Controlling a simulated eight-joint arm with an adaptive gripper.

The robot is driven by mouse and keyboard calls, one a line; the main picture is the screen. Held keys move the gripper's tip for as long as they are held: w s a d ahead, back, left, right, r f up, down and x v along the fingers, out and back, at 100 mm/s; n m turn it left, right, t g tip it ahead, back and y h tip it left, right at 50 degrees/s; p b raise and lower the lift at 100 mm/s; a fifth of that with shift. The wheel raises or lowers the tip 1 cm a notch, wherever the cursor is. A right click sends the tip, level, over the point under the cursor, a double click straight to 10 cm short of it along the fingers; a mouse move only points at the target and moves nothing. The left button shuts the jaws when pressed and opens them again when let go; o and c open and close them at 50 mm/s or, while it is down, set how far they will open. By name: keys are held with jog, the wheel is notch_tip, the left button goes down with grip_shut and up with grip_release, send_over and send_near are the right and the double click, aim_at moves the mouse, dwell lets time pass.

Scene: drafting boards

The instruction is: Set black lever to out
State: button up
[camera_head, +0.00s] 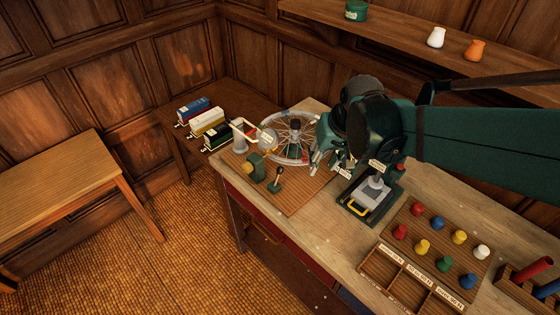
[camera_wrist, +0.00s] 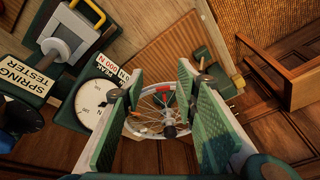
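A small upright lever (camera_head: 279,174) stands on a dark foot on the brown board; its knob is too small for me to be sure of its colour, and no "out" mark is readable. A spoked wheel (camera_head: 291,152) with a dark hub stands behind it on the same board. My gripper (camera_head: 326,161) is above the bench, right of the lever and in front of the wheel. In the wrist view my gripper (camera_wrist: 160,75) is open and empty, its green fingers apart. The wheel (camera_wrist: 150,110) shows beyond and between them. I cannot identify the lever in the wrist view.
A spring tester (camera_head: 365,198) with a yellow handle is right of the board. Coloured pegs (camera_head: 422,247) and a compartment tray (camera_head: 380,268) lie farther right. Several coloured boxes (camera_head: 207,122) sit on the left table. A dial (camera_wrist: 93,103) is left of my fingers.

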jog(key=w+a+g+p, duration=0.1)
jog(key=w+a+p, duration=0.3)
jog(key=n+g+p, duration=0.1)
jog(key=g+p, duration=0.2)
jog(key=p, duration=0.4)
send_over(280, 168)
jog(key=d, duration=0.1)
jog(key=shift+y, duration=0.3)
jog(key=shift+w+d+f, duration=0.1)
jog(key=shift+w+f, duration=0.05)
jog(key=shift+f, duration=1.1)
jog(key=shift+w+f, duration=0.1)
jog(key=shift+f, duration=1.15)
jog(key=shift+f, duration=0.15)
jog(key=shift+s+a+f+p, duration=0.1)
jog(key=shift+a+f, duration=0.1)
jog(key=shift+f, duration=1.05)
jog(key=shift+a+f+p, duration=0.1)
jog(key=shift+a+f, duration=0.15)
jog(key=shift+f, duration=0.95)
jog(key=shift+s+a+f+p, duration=0.1)
jog(key=shift+a+f, duration=0.1)
jog(key=shift+f, duration=1.05)
grip_shut()
